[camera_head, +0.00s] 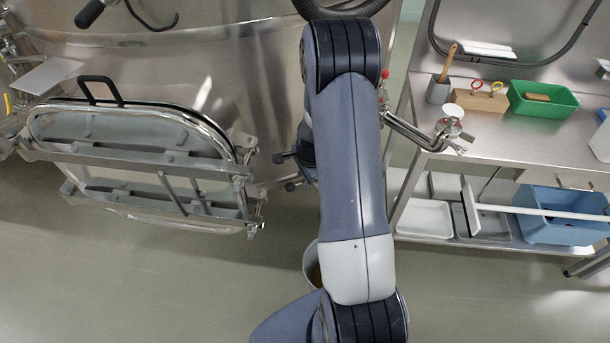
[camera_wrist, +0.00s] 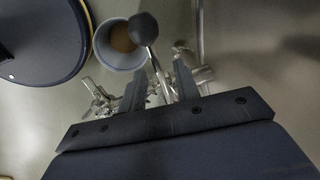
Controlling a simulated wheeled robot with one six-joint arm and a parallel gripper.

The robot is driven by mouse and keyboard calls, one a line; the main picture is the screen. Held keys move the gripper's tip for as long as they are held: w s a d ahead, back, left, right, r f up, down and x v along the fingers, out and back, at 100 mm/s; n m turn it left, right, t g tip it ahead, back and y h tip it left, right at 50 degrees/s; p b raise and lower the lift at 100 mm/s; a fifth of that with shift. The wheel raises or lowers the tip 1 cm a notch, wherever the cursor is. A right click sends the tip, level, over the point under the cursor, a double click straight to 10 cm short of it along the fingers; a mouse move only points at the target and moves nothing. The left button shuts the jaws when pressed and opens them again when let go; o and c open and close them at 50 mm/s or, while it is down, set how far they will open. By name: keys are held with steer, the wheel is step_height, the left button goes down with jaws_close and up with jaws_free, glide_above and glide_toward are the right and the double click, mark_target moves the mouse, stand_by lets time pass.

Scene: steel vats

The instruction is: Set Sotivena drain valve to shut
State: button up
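In the wrist view a lever with a black oval knob (camera_wrist: 143,28) has a thin metal stem. The stem runs down between the two fingers of my gripper (camera_wrist: 160,72), which stand apart. I cannot tell whether either finger touches the stem. Steel pipe fittings (camera_wrist: 198,76) lie behind and beside the fingers; this looks like the drain valve, but no label is readable. In the head view my arm covers most of the valve area, and only dark parts (camera_head: 280,158) show left of the arm, below the steel vat (camera_head: 225,75).
A bucket (camera_wrist: 120,58) stands on the floor below the lever; it also shows in the head view (camera_head: 311,264). An open vat hatch door (camera_head: 140,150) is at left. A steel bench (camera_head: 500,135) with a green bin (camera_head: 542,108) is at right.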

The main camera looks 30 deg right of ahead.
steer(key=shift+r, duration=0.1)
step_height(320, 180, up, 10)
steer(key=s, duration=0.2)
steer(key=shift+r+b, duration=0.2)
steer(key=shift+b, duration=0.15)
stand_by(0.3)
step_height(320, 180, down, 11)
steer(key=w, duration=0.1)
steer(key=shift+w+r+p, duration=0.15)
steer(key=shift+w+p, duration=0.15)
steer(key=shift+w, duration=0.1)
steer(key=shift+r, duration=0.1)
stand_by(0.4)
